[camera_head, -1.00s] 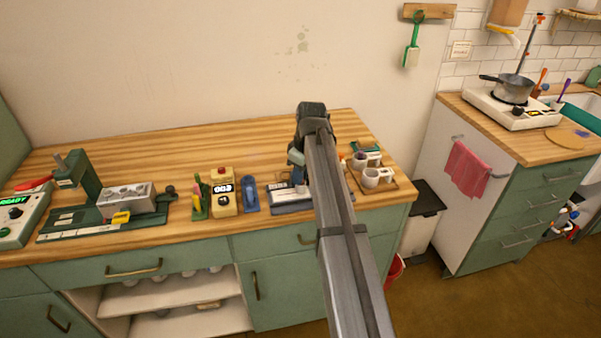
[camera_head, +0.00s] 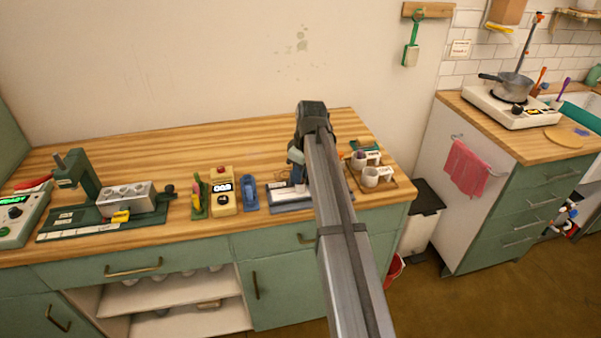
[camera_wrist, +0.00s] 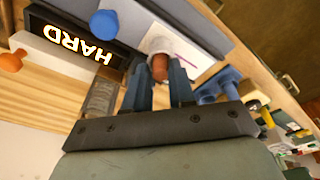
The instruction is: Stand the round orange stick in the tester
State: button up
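A reddish-orange round stick (camera_wrist: 160,68) shows end-on between my two fingers in the wrist view. My gripper (camera_wrist: 160,88) appears closed on its sides. Just beyond the stick is a white round holder (camera_wrist: 157,44) on a pale plate. The stick overlaps it, and I cannot tell whether it is seated. Beside it a dark panel (camera_wrist: 85,38) reads HARD. In the head view my gripper (camera_head: 297,172) hangs over a low grey and white device (camera_head: 284,194), probably the tester. My arm hides its right part, and the stick is too small to make out there.
A beige box with a display (camera_head: 222,198) and a blue holder (camera_head: 249,193) stand to the left. White mugs (camera_head: 371,177) stand to the right. A green press (camera_head: 78,178) is farther left. The back of the counter (camera_head: 190,140) is clear.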

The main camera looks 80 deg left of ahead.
jog(key=shift+s+d+f+h, duration=0.3)
jog(key=shift+d+f, duration=0.25)
jog(key=shift+f, duration=0.2)
notch_tip(320, 180, up, 15)
jog(key=w, duration=0.2)
jog(key=shift+d, duration=0.35)
dwell(0.4)
